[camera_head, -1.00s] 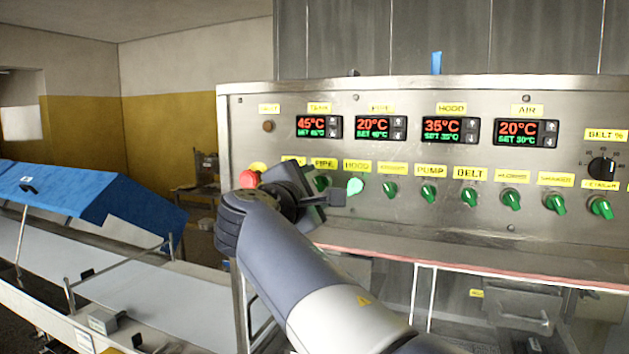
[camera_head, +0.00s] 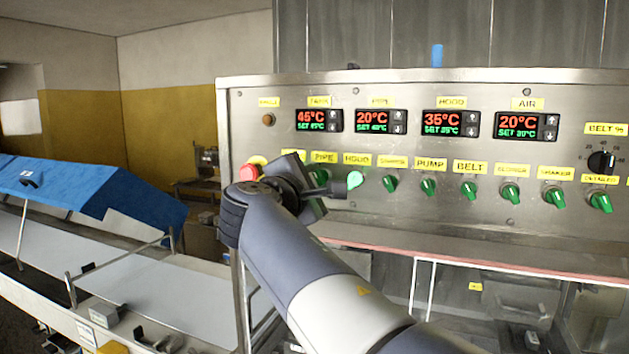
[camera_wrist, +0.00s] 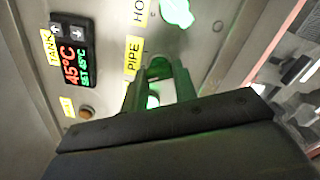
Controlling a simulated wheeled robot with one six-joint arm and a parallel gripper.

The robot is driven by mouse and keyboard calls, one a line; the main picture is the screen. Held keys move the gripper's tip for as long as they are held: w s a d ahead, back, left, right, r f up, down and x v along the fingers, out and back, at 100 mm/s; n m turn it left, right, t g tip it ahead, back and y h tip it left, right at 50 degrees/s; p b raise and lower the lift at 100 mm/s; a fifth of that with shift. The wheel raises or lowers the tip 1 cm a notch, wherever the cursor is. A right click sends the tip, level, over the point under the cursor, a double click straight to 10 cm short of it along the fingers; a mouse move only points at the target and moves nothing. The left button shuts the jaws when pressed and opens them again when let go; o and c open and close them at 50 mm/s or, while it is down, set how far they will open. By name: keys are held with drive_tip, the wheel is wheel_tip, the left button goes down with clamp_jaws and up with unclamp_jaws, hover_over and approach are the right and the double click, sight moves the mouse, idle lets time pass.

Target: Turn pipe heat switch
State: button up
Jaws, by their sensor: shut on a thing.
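The pipe heat switch (camera_wrist: 158,67) is a green knob below the yellow PIPE label (camera_wrist: 133,57). In the wrist view it sits between the fingers of my gripper (camera_wrist: 157,80), which is shut on it. In the head view my gripper (camera_head: 326,187) is at the panel under the PIPE label (camera_head: 324,157), and it hides most of the knob. The knob's exact angle is hard to tell. The pipe display (camera_head: 380,122) reads 20°C in red with a green set line below. The hood switch (camera_head: 356,179), just right of my gripper, glows bright green.
A row of green knobs, including the pump switch (camera_head: 428,187), continues to the right. A red emergency button (camera_head: 249,172) is close to the left of my wrist. A conveyor with a blue cover (camera_head: 90,195) stands at the left. A ledge (camera_head: 480,250) runs below the panel.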

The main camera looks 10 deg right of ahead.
drive_tip(key=shift+f+m+b, duration=0.1)
drive_tip(key=shift+m+b, duration=0.2)
drive_tip(key=shift+b, duration=0.15)
drive_tip(key=shift+f+m+b, duration=0.15)
drive_tip(key=shift+m+b, duration=0.85)
drive_tip(key=shift+b, duration=0.1)
drive_tip(key=m+b, duration=0.2)
drive_tip(key=m, duration=0.1)
drive_tip(key=m+b, duration=0.2)
drive_tip(key=m, duration=0.1)
drive_tip(key=m+b, duration=0.3)
drive_tip(key=shift+r, duration=0.25)
drive_tip(key=shift+m, duration=0.3)
drive_tip(key=o, duration=1)
